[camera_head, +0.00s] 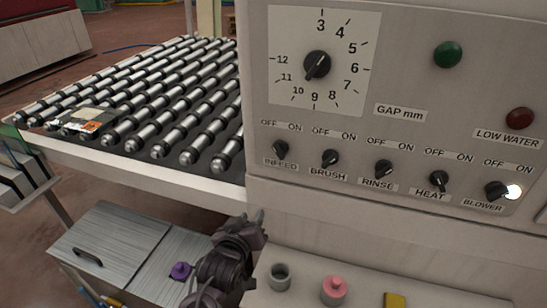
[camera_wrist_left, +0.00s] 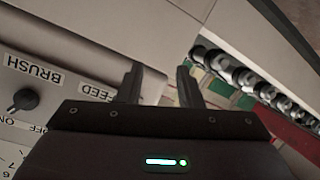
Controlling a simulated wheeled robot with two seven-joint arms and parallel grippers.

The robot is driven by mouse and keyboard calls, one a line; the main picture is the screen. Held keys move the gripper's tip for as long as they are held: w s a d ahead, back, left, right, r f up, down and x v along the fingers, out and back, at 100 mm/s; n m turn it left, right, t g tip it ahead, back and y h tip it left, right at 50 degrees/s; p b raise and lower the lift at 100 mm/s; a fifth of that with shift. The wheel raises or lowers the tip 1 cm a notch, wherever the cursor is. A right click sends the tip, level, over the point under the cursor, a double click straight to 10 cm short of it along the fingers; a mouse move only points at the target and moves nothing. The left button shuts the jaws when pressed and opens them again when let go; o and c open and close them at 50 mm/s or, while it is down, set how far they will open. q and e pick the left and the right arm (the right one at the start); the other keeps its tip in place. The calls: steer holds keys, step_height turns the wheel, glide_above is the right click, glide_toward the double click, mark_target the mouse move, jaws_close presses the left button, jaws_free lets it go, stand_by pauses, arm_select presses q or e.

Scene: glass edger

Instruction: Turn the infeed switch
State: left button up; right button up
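The infeed switch (camera_head: 281,148) is a small black knob at the left end of the switch row, above its INFEED label and below OFF and ON marks. Its exact pointer direction is too small to tell. My left gripper (camera_head: 251,216) is below the panel's lower left corner, apart from the switch. In the left wrist view its two fingers (camera_wrist_left: 160,84) stand apart with nothing between them. Part of the INFEED label (camera_wrist_left: 97,92) shows there beside a finger; the infeed knob is hidden behind the gripper. My right gripper is not in view.
The brush (camera_head: 330,158), rinse (camera_head: 383,168), heat (camera_head: 438,180) and blower (camera_head: 496,190) switches continue the row; a lamp (camera_head: 514,191) glows by the blower. A roller conveyor (camera_head: 150,95) lies left. A ledge with a pink knob (camera_head: 333,290) juts out below the panel.

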mark_target(278, 154)
arm_select(q)
steer(key=s+d+r+n+t+h, duration=0.1)
steer(key=d+r+n+t+h, duration=0.2)
steer(key=r, duration=1.2)
steer(key=shift+m+y, duration=0.5)
steer(key=shift+m, duration=0.2)
steer(key=x, duration=0.2)
steer(key=p+x, duration=0.1)
steer(key=x, duration=0.1)
steer(key=p+x, duration=0.1)
steer(key=x, duration=0.1)
steer(key=shift+d+f, duration=0.2)
steer(key=shift+d, duration=0.2)
steer(key=shift+w+d+p, duration=0.2)
steer(key=shift+w+p, duration=0.2)
steer(key=shift+w, duration=0.25)
steer(key=shift+f, duration=0.1)
steer(key=shift+c, duration=0.3)
jaws_close()
